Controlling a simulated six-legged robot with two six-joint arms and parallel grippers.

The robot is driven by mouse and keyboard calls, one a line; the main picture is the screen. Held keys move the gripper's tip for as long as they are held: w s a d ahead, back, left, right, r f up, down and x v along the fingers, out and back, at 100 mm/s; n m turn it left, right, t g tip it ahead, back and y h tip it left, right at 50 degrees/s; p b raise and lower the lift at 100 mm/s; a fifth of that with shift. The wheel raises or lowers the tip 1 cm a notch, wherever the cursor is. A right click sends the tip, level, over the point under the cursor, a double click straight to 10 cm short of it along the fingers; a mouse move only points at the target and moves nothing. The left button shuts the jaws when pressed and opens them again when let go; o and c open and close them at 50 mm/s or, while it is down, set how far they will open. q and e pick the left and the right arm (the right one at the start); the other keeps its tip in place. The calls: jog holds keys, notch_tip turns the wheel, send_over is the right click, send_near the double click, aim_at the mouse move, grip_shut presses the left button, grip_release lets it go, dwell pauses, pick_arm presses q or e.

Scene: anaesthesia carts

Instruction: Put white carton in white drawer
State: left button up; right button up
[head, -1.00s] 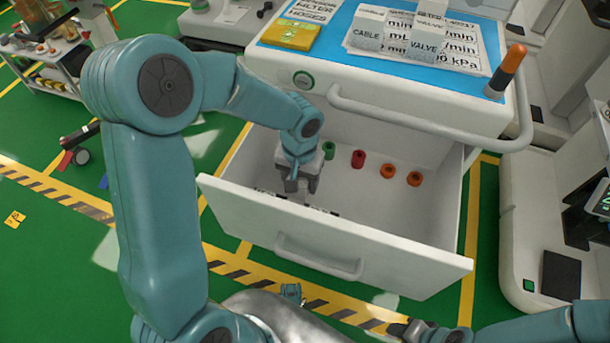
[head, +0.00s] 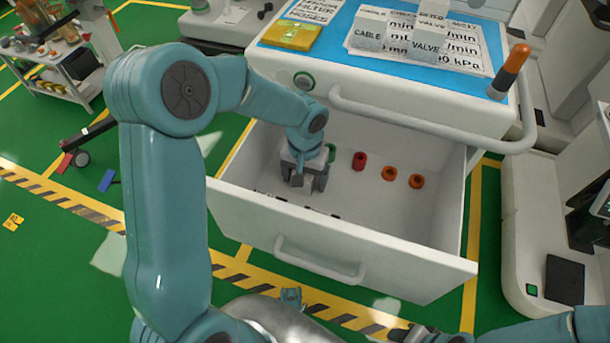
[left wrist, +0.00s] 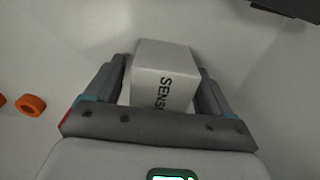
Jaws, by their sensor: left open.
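The white drawer (head: 330,248) stands pulled out from the cart. My left gripper (head: 305,181) is inside it, at the left part, pointing down. In the left wrist view, a white carton (left wrist: 162,77) printed with "SENS…" sits between the fingers of this gripper (left wrist: 160,82). The fingers are open, one on each side of the carton. The carton is hidden behind the gripper in the head view. My right arm (head: 530,332) shows at the bottom right edge; its gripper (head: 412,332) is cut off and unclear.
A green (head: 330,152), a red (head: 359,161) and two orange ring-shaped items (head: 389,173) lie in the drawer. White cartons, CABLE (head: 370,30) and VALVE (head: 428,42), stand on the cart top beside a yellow box (head: 291,36). The drawer's right side has free floor.

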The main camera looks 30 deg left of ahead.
pick_arm(q)
jog(key=shift+r, duration=0.35)
notch_tip(320, 180, up, 7)
jog(key=p, duration=0.2)
jog(key=shift+p, duration=0.3)
jog(key=shift+r, duration=0.1)
